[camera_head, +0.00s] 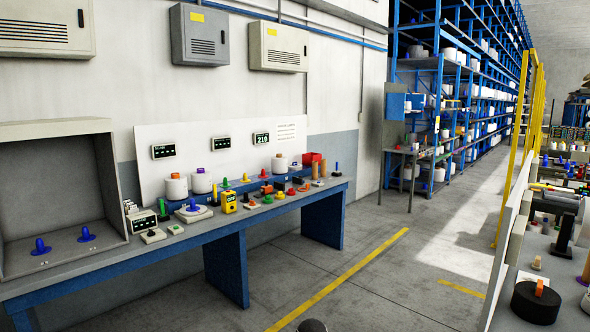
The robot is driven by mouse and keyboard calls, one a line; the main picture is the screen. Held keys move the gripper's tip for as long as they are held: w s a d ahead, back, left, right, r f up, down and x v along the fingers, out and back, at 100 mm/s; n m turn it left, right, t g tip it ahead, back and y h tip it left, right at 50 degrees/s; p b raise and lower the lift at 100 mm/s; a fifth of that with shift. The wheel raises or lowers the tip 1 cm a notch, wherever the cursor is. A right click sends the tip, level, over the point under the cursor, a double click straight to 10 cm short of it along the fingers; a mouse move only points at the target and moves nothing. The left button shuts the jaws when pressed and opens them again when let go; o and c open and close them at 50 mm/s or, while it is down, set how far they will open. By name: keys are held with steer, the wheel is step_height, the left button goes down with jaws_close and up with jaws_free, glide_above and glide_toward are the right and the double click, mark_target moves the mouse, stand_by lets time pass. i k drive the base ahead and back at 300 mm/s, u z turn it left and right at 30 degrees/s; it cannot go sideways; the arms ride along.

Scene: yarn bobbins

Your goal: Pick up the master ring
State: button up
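I cannot single out the master ring; several small coloured parts on the blue-framed bench (100,263) are too small to tell apart. My gripper is not in view. A dark rounded shape shows at the bottom edge, and I cannot tell what it is.
An open grey booth (55,140) with two blue pegs stands at the bench's left end. Blue shelving (440,100) lines the back. A cluttered table with a black disc (536,302) is at the right. The grey floor (390,290) between, crossed by a yellow line, is clear.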

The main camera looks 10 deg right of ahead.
mark_target(295, 165)
steer(key=z, duration=0.75)
steer(key=i, duration=4.7)
steer(key=z, duration=0.75)
steer(key=i, duration=3.95)
steer(key=z, duration=0.05)
